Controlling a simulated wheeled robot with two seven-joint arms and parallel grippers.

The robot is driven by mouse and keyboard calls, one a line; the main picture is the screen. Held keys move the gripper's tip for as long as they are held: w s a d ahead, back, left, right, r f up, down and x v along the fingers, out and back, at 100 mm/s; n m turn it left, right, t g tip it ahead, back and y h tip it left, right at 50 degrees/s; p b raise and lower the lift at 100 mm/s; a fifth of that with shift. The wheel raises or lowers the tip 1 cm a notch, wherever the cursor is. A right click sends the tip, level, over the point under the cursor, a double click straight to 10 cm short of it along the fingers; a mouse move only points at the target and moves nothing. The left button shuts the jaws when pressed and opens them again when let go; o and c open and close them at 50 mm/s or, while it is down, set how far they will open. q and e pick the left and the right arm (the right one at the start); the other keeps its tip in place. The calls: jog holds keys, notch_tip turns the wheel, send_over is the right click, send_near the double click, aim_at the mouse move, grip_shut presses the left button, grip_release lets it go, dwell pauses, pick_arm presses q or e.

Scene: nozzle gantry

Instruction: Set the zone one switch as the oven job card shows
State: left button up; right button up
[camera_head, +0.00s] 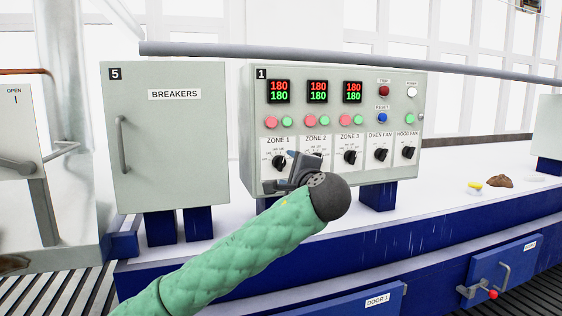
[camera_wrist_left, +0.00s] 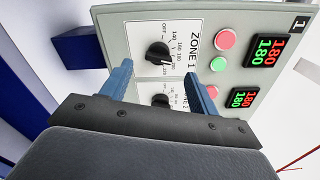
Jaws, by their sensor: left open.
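The zone one switch (camera_head: 279,162) is a black rotary knob at the lower left of panel 1. It also shows in the left wrist view (camera_wrist_left: 156,54), with a printed dial running from OFF through temperature numbers; its exact setting is too small to tell. My left gripper (camera_head: 304,157) is in front of the panel, between the zone 1 and zone 2 knobs in the head view. In the left wrist view its blue fingers (camera_wrist_left: 158,78) are apart and empty, with the zone one switch beyond them. I cannot make out an oven job card. My right gripper is out of view.
Panel 1 (camera_head: 402,92) has 180 displays, push buttons and several other knobs, including the zone 2 knob (camera_wrist_left: 160,100). A breaker cabinet (camera_head: 172,140) stands left. A yellow item (camera_head: 475,186) and a brown lump (camera_head: 499,181) lie on the white surface at right.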

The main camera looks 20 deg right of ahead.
aim_at(281, 165)
pick_arm(q)
jog(key=w+p, duration=0.2)
jog(key=w, duration=0.2)
jog(key=shift+w+a, duration=0.15)
jog(key=shift+w, duration=0.1)
jog(key=shift+w+p, duration=0.45)
jog(key=shift+w, duration=0.05)
jog(key=shift+w+f, duration=0.1)
jog(key=shift+w, duration=0.2)
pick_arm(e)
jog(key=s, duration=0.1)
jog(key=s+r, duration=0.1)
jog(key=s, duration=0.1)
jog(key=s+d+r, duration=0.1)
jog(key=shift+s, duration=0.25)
pick_arm(q)
jog(key=shift+c, duration=0.4)
jog(key=c, duration=0.9)
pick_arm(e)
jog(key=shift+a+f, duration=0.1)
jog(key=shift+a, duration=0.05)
